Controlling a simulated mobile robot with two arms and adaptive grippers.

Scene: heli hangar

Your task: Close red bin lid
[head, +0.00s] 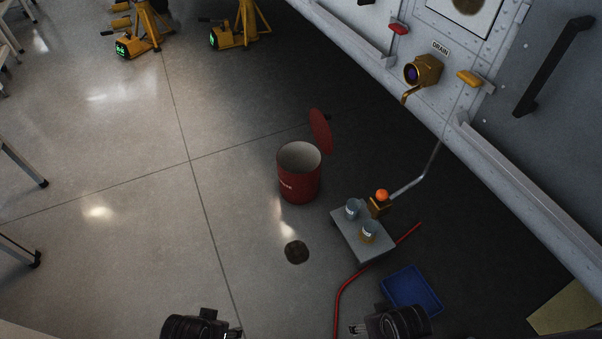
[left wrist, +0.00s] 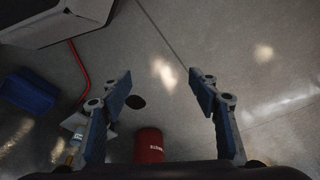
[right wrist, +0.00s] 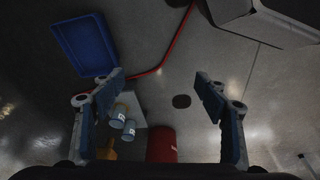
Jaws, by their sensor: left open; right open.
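A red cylindrical bin (head: 299,181) stands upright on the floor near the middle of the head view. Its round red lid (head: 321,131) is open, standing up at the bin's far right side, and the pale inside shows. My left gripper (head: 238,333) and right gripper (head: 354,329) are at the bottom edge of the head view, well short of the bin. The bin also shows in the left wrist view (left wrist: 149,146) and the right wrist view (right wrist: 161,146). Both grippers are open and empty. The lid cannot be made out in the wrist views.
A small grey platform (head: 365,246) with two cans and an orange-topped fixture stands right of the bin. A red hose (head: 343,293) and a blue tray (head: 413,289) lie nearer. A pale aircraft side (head: 470,100) borders the right. Floor left of the bin is clear.

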